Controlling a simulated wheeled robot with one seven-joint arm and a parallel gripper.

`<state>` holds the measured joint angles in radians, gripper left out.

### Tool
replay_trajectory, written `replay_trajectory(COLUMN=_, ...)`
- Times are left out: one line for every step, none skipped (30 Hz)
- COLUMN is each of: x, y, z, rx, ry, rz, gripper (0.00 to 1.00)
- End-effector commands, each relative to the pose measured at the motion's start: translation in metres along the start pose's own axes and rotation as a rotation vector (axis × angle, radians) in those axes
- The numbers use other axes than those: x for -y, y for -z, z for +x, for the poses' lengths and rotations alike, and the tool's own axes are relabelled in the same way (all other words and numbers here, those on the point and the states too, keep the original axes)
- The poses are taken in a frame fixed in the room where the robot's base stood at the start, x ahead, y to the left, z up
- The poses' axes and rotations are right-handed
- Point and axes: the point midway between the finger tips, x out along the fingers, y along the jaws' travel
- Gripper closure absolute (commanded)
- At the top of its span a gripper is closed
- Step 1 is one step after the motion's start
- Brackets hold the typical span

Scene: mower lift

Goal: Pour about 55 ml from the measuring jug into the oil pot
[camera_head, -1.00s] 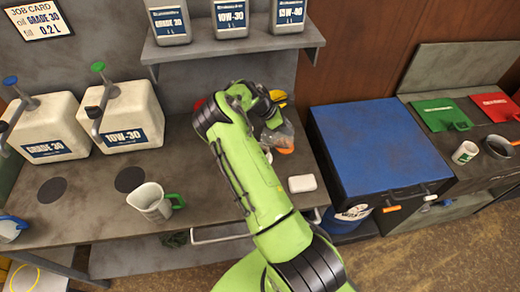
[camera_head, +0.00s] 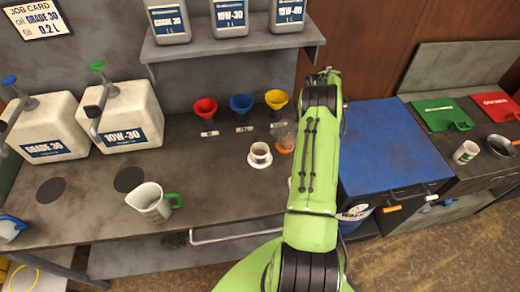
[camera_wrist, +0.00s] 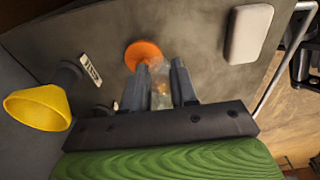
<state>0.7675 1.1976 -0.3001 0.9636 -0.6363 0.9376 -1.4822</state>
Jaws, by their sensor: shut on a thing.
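My gripper (camera_wrist: 162,74) is shut on a clear vessel (camera_wrist: 160,95), which looks like the measuring jug. The vessel also shows in the head view (camera_head: 286,136), partly hidden by my arm. An orange disc (camera_wrist: 143,53) lies by its far end; I cannot tell whether they touch. A small white pot (camera_head: 260,152) with brown contents stands on a pale round base, left of the clear vessel; it may be the oil pot. The liquid level in the clear vessel cannot be made out.
Red (camera_head: 205,106), blue (camera_head: 241,103) and yellow (camera_head: 276,98) funnels stand at the back. A green-handled jug (camera_head: 150,203) stands front left. White canisters (camera_head: 122,122) are behind it. A blue-topped cabinet (camera_head: 385,150) is at the right. A white block (camera_wrist: 249,33) lies near the bench edge.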

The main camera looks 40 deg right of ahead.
Motion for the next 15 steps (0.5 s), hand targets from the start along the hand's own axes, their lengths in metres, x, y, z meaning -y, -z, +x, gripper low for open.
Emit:
replay_trajectory(x=0.001, y=-0.006, z=0.004, rx=-0.039, ry=-0.003, rz=0.006, gripper=1.0)
replay_trajectory(x=0.001, y=-0.008, z=0.006, rx=-0.061, ry=-0.004, rz=0.005, gripper=1.0)
replay_trajectory(x=0.0, y=-0.009, z=0.009, rx=-0.087, ry=-0.002, rz=0.004, gripper=1.0)
replay_trajectory(x=0.0, y=-0.011, z=0.01, rx=-0.106, ry=-0.003, rz=0.004, gripper=1.0)
replay_trajectory(x=0.0, y=-0.013, z=0.011, rx=-0.125, ry=-0.005, rz=0.006, gripper=1.0)
replay_trajectory(x=0.0, y=-0.014, z=0.014, rx=-0.148, ry=-0.006, rz=0.003, gripper=1.0)
replay_trajectory(x=0.0, y=-0.015, z=0.017, rx=-0.163, ry=-0.003, rz=0.002, gripper=1.0)
replay_trajectory(x=0.0, y=-0.015, z=0.019, rx=-0.178, ry=-0.003, rz=0.001, gripper=1.0)
replay_trajectory(x=0.0, y=-0.018, z=0.021, rx=-0.199, ry=-0.003, rz=0.003, gripper=1.0)
replay_trajectory(x=0.0, y=-0.019, z=0.021, rx=-0.214, ry=-0.004, rz=0.004, gripper=1.0)
replay_trajectory(x=0.0, y=-0.021, z=0.022, rx=-0.227, ry=-0.006, rz=0.005, gripper=1.0)
replay_trajectory(x=-0.001, y=-0.02, z=0.026, rx=-0.24, ry=-0.004, rz=0.001, gripper=1.0)
replay_trajectory(x=-0.001, y=-0.02, z=0.028, rx=-0.25, ry=-0.004, rz=-0.001, gripper=1.0)
replay_trajectory(x=-0.001, y=-0.021, z=0.028, rx=-0.258, ry=-0.004, rz=0.0, gripper=1.0)
replay_trajectory(x=0.0, y=-0.022, z=0.029, rx=-0.27, ry=-0.002, rz=0.0, gripper=1.0)
